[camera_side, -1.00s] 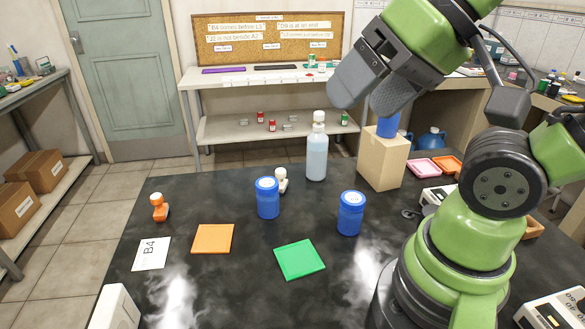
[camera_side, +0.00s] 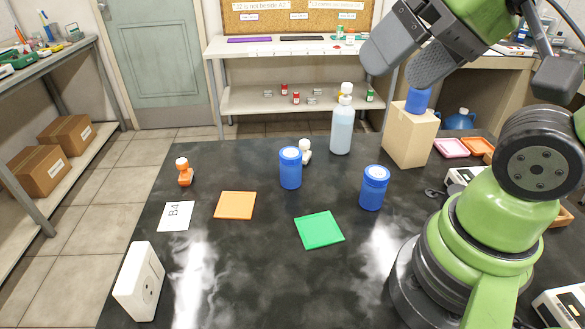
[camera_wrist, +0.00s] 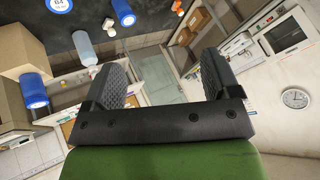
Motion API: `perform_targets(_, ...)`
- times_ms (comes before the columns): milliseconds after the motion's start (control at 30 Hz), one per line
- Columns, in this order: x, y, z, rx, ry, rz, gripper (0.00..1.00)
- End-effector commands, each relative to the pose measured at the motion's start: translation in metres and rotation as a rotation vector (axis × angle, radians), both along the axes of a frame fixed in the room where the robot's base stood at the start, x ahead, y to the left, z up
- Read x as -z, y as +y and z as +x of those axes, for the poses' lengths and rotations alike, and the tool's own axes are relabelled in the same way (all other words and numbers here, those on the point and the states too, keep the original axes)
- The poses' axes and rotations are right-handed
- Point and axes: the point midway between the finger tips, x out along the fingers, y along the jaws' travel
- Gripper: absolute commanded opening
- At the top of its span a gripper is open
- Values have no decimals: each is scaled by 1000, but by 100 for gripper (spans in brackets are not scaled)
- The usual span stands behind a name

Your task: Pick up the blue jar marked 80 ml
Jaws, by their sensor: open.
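Three blue jars are in the side view. One blue jar (camera_side: 290,168) stands mid-table, another blue jar (camera_side: 374,188) stands to its right, and a third blue jar (camera_side: 418,101) stands on a cardboard box (camera_side: 410,140). I cannot read an 80 ml mark on any of them. In the wrist view, one jar's top (camera_wrist: 58,5) carries a small number that looks like 64; another jar (camera_wrist: 122,12) and the box-top jar (camera_wrist: 34,92) also show. My gripper (camera_side: 420,50) is open and empty, high above and near the box; its fingers frame the wrist view (camera_wrist: 165,80).
A clear bottle (camera_side: 341,125) stands left of the box.

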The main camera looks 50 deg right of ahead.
Motion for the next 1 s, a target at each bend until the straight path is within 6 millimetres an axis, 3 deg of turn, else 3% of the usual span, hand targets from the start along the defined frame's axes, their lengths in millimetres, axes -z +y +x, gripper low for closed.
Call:
perform_targets(267,-1,-1,6,-11,15,-16,82)
perform_targets(367,-3,-5,23,-40,53,-54,82)
perform_targets(567,7,-19,82,-160,177,-173,82)
perform_targets(767,44,-37,142,-308,307,-272,82)
perform_targets(1000,120,-62,195,-501,455,-349,82)
